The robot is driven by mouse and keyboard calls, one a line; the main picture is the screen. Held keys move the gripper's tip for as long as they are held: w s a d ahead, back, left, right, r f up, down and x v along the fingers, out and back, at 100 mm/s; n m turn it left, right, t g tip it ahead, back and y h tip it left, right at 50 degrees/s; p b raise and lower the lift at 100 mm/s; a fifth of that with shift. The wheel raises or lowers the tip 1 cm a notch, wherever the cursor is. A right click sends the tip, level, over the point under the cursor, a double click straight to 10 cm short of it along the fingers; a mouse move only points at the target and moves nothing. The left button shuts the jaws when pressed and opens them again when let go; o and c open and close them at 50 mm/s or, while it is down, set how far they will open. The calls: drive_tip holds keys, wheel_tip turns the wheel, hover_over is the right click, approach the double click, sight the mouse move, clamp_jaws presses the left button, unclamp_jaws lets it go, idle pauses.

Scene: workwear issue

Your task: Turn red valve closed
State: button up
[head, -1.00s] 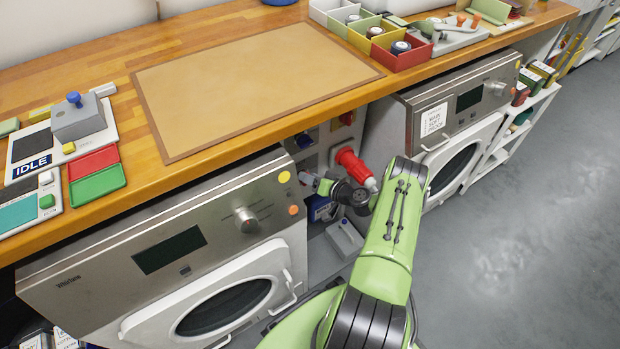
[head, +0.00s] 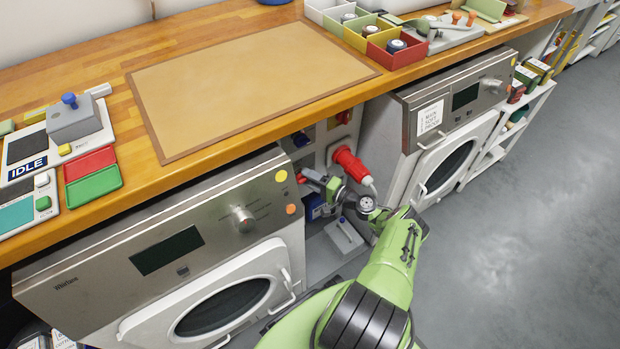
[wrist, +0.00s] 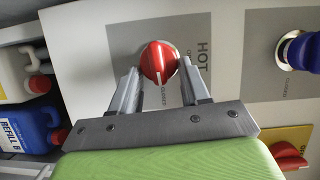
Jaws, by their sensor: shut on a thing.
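The red valve knob (wrist: 158,62) sits on a grey panel marked HOT in the wrist view. A white line on the knob points down toward the word CLOSED. My gripper (wrist: 159,68) has one finger on each side of the knob and is shut on it. In the head view my gripper (head: 318,181) reaches into the bay under the counter between the two machines.
A blue knob (wrist: 302,52) is to the right, and another red knob (wrist: 289,156) sits on a yellow plate at lower right. Blue (wrist: 32,128) and white jugs stand left. In the head view a red plug (head: 350,163) is close to my arm. Machines (head: 165,250) flank the bay.

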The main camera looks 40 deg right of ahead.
drive_tip(key=shift+f+m, duration=0.15)
drive_tip(key=shift+m, duration=0.35)
drive_tip(key=o, duration=1)
drive_tip(key=v, duration=1.5)
drive_tip(key=shift+s+d+f+p, duration=0.1)
drive_tip(key=shift+s+f+p, duration=0.15)
drive_tip(key=shift+s+p, duration=0.1)
